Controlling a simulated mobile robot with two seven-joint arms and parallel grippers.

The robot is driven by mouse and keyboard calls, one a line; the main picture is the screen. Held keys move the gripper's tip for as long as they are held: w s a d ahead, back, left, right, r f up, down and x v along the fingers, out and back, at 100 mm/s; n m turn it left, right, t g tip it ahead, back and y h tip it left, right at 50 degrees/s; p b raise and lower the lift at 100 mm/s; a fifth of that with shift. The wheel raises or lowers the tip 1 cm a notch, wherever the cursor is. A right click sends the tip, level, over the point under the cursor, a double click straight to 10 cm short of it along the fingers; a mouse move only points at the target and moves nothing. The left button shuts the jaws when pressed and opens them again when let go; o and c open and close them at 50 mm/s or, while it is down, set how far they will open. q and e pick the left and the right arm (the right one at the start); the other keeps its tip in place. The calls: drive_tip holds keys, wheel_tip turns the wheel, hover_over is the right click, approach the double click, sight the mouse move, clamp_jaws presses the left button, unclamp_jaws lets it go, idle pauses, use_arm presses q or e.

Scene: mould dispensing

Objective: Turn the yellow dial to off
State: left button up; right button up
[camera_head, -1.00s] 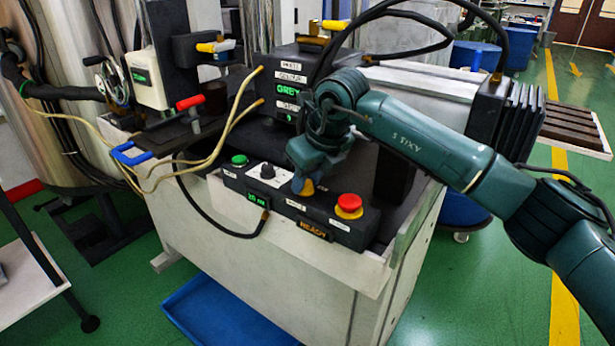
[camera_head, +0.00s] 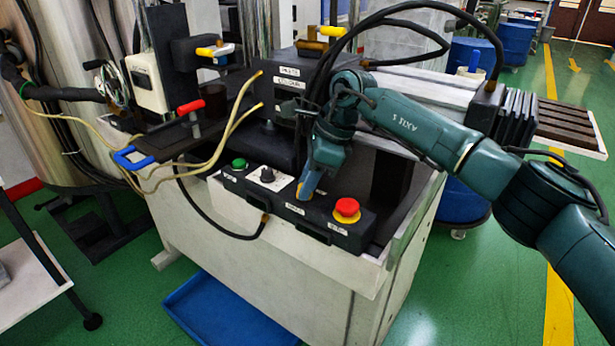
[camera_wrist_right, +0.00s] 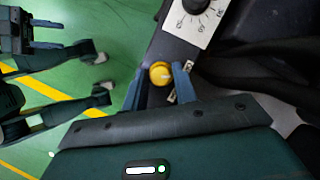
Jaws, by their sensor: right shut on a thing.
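The yellow dial (camera_wrist_right: 160,73) shows in the right wrist view with a pale mark across its face. It sits on the dark control box (camera_head: 257,196). My right gripper (camera_wrist_right: 157,82) is shut on the dial, one finger on each side. In the head view my right gripper (camera_head: 305,191) points down onto the box, between the white-plated black knob (camera_head: 267,175) and the red button (camera_head: 347,207); its fingers mostly hide the dial there. My left gripper (camera_wrist_right: 47,34) shows at the left of the right wrist view, empty, its two fingers apart.
A green button (camera_head: 239,163) is at the box's left end. Beige hoses and a black cable pass left of the box. A blue tray (camera_head: 225,315) lies on the floor below. Black cables arch above my right arm.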

use_arm(q)
drive_tip(key=shift+w+d+f, duration=0.1)
use_arm(e)
drive_tip(key=shift+w+n+g, duration=0.1)
drive_tip(key=shift+n+g, duration=0.2)
drive_tip(key=shift+n, duration=0.5)
drive_tip(key=o, duration=1)
drive_tip(key=shift+c, duration=0.2)
use_arm(q)
drive_tip(key=shift+d+f+g+p, duration=0.1)
drive_tip(key=shift+d+g+p, duration=0.1)
drive_tip(key=shift+g+p, duration=0.3)
use_arm(e)
drive_tip(key=v, duration=1.3)
